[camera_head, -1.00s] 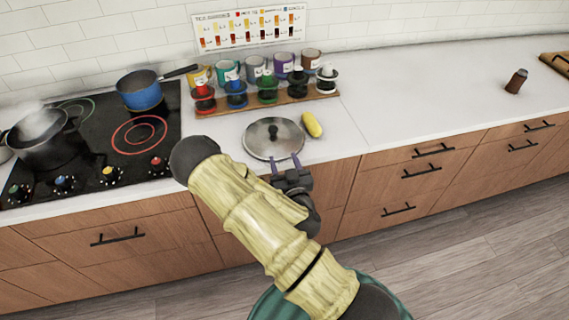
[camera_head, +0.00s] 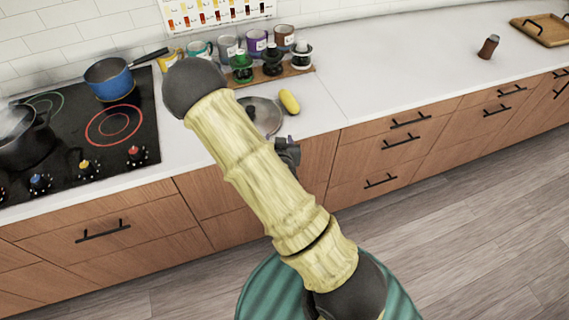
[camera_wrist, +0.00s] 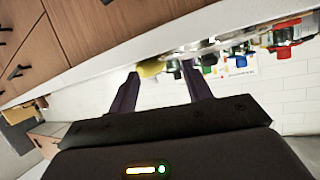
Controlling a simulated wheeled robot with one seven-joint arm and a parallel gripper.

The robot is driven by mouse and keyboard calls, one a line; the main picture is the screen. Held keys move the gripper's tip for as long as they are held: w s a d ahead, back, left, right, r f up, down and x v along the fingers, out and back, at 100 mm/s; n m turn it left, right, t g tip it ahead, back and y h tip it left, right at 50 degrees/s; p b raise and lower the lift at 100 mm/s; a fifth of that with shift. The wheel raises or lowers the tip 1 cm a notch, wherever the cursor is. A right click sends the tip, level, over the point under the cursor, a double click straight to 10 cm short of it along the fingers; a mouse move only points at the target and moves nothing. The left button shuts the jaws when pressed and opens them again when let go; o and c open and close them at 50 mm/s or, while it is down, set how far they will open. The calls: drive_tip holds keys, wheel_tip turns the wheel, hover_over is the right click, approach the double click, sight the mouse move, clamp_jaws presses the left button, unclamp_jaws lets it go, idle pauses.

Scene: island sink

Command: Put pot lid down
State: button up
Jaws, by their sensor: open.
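The pot lid (camera_head: 262,114), a round shiny metal disc, lies on the white counter to the right of the stove. My arm hides its left part and its knob in the head view. In the wrist view the lid (camera_wrist: 184,50) shows only as a thin, edge-on strip near the fingertips. My gripper (camera_head: 284,143) is at the counter's front edge, just in front of the lid; its fingers are mostly hidden in the head view. In the wrist view my gripper (camera_wrist: 160,70) has its two fingers spread apart with nothing clearly held between them.
A yellow object (camera_head: 290,102) lies right of the lid. Behind stand several mugs (camera_head: 257,41) and a wooden rack (camera_head: 290,73) of coloured items. A blue pot (camera_head: 109,79) stands on the black stove (camera_head: 85,125). The counter to the right (camera_head: 400,80) is largely clear.

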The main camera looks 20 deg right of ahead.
drive_tip(key=s+a+r+n+g+y, duration=0.2)
drive_tip(key=s+r+g, duration=0.3)
drive_tip(key=s, duration=0.4)
drive_tip(key=s+a+r+n+g+y, duration=0.2)
drive_tip(key=s+r+g, duration=0.3)
drive_tip(key=s+r, duration=0.2)
drive_tip(key=shift+s+a+n+g, duration=0.2)
drive_tip(key=shift+s+n+g, duration=0.1)
drive_tip(key=shift+s, duration=0.6)
drive_tip(key=shift+c, duration=1.4)
drive_tip(key=shift+w, duration=0.2)
